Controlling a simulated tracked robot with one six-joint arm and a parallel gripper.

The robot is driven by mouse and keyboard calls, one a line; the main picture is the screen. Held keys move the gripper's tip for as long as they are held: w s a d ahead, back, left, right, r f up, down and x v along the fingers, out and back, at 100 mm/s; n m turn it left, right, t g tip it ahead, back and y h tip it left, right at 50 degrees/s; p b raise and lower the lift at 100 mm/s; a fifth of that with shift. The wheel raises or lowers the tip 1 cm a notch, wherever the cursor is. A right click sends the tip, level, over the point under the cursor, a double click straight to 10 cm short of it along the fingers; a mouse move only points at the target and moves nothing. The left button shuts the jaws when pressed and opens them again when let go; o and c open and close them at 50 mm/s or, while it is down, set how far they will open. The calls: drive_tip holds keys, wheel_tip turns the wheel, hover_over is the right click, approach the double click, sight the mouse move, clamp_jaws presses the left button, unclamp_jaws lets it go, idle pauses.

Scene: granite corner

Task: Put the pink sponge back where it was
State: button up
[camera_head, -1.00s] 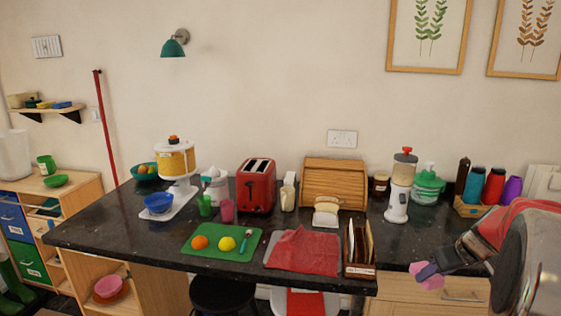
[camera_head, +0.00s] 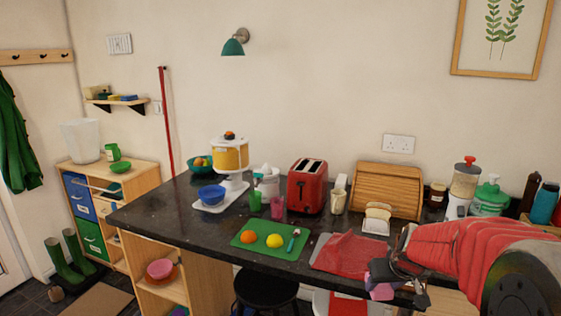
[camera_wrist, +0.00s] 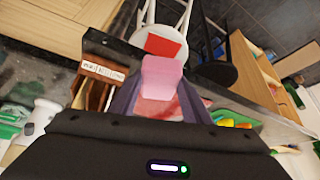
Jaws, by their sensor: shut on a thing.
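The pink sponge (camera_head: 382,291) is held in my gripper (camera_head: 388,281), low in front of the counter's front edge in the head view. In the wrist view the pink sponge (camera_wrist: 162,78) sits between the two dark fingers of my gripper (camera_wrist: 163,85), and its outer end sticks out past them. The fingers are shut on it.
The dark counter (camera_head: 160,222) bears a green board (camera_head: 258,252) with fruit, a red toaster (camera_head: 307,187), a wooden bread bin (camera_head: 388,190) and a red cloth (camera_head: 346,256). A black stool (camera_head: 266,284) stands below. A drawer cabinet (camera_head: 142,181) and green boots (camera_head: 76,255) are at the left.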

drive_tip(key=w+a+f, duration=0.1)
drive_tip(key=w+a, duration=0.3)
drive_tip(key=a, duration=0.7)
drive_tip(key=shift+a+f, duration=0.15)
drive_tip(key=shift+a, duration=0.15)
